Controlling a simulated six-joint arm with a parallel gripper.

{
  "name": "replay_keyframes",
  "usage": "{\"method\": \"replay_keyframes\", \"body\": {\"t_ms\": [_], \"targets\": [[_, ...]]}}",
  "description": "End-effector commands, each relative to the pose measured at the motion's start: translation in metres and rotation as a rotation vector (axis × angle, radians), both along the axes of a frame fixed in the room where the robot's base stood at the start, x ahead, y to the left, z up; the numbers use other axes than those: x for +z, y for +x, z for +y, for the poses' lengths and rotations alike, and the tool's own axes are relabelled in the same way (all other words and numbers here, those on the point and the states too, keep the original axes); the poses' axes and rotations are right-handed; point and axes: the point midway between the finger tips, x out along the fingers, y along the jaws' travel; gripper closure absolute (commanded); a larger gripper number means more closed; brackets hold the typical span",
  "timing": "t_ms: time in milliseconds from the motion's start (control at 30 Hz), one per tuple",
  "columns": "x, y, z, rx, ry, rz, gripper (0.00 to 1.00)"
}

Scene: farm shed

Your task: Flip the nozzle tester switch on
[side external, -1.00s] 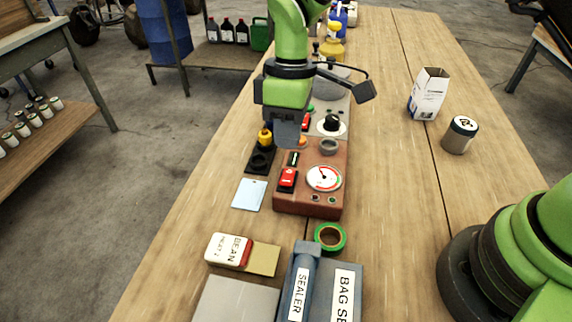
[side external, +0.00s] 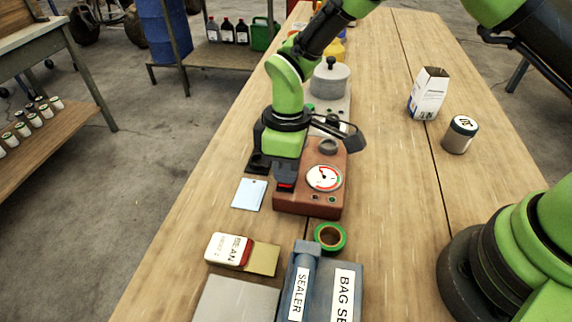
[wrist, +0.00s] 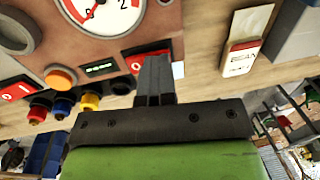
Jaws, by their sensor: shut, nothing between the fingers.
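The nozzle tester appears to be the brown-red box (side external: 310,205) with a round gauge (side external: 324,178), which also shows in the wrist view (wrist: 97,14). Its red rocker switch (side external: 285,188) is at the box's left side, mostly covered by my gripper (side external: 286,175). In the wrist view, red parts of the switch (wrist: 178,70) show on both sides of my closed fingers (wrist: 155,62). The fingers are shut and empty, at or just above the switch; I cannot tell whether they touch it. The rocker's position is hidden.
Another red switch (wrist: 15,91) sits on the neighbouring unit. An orange button (wrist: 61,77) and a small display (wrist: 99,67) are near my fingers. A pale blue card (side external: 249,195), a green tape roll (side external: 330,237) and the bag sealer (side external: 300,285) lie nearer the camera. The right of the table has free room.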

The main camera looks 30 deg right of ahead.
Motion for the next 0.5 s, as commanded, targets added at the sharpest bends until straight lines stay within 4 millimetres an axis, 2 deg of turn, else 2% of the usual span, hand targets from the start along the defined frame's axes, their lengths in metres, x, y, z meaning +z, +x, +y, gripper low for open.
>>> {"method": "replay_keyframes", "body": {"t_ms": [33, 500], "targets": [[-0.0044, -0.002, 0.0015, 0.007, -0.018, -0.015, 1.0], [-0.0045, 0.0049, -0.0062, 0.003, -0.017, -0.013, 1.0]]}}
